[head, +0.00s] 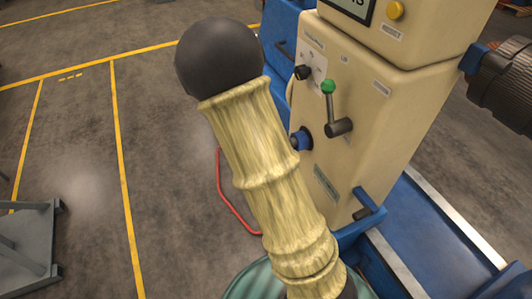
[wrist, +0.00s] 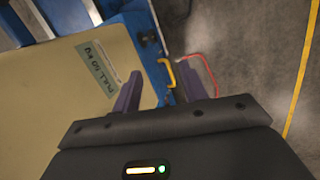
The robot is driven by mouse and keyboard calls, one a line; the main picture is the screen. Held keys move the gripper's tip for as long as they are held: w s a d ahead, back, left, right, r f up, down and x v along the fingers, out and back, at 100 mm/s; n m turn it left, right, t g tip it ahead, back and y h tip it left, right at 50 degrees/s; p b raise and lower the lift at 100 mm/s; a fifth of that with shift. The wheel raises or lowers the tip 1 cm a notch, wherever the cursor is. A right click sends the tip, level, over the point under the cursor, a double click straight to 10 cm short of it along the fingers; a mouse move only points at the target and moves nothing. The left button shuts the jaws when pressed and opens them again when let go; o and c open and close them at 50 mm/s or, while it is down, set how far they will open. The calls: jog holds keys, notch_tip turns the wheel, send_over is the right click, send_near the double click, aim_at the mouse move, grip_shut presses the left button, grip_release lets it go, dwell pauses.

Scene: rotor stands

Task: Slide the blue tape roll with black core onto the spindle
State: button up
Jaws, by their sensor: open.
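My gripper (wrist: 162,90) shows in the wrist view. Its two purple fingers stand apart with nothing between them. I cannot make out a blue tape roll with a black core in either view. I cannot make out the spindle either. In the head view a thick pale-yellow sleeved limb with a black ball end, likely my arm, covers the middle, and the gripper does not show there.
A beige machine (head: 390,130) with a green-tipped lever (head: 330,105) stands right of centre, on a blue base (head: 425,240). A dark ribbed cylinder (head: 505,85) juts in at the right. A grey stand (head: 30,245) is lower left. The left floor is mostly open.

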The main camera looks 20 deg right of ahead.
jog(key=w+d+f+g+h+b, duration=0.1)
jog(key=w+d+f+h+b, duration=0.2)
jog(key=w+d+f+h, duration=0.35)
jog(key=w+a+r+n+t+h+b, duration=0.1)
jog(key=w+r+t+h, duration=0.2)
jog(key=w+h, duration=0.4)
jog(key=shift+w+a+r+n, duration=0.2)
jog(key=shift+w+r+n, duration=0.1)
jog(key=shift+r, duration=0.55)
jog(key=shift+d, duration=0.1)
jog(key=shift+d+f+b, duration=0.15)
jog(key=shift+d+b, duration=0.05)
jog(key=shift+d, duration=1)
jog(key=shift+d+f+b, duration=0.1)
jog(key=shift+d+b, duration=0.05)
jog(key=shift+d, duration=1)
jog(key=shift+d, duration=0.2)
jog(key=shift+d+f, duration=0.1)
jog(key=shift+d, duration=0.65)
jog(key=shift+d, duration=0.65)
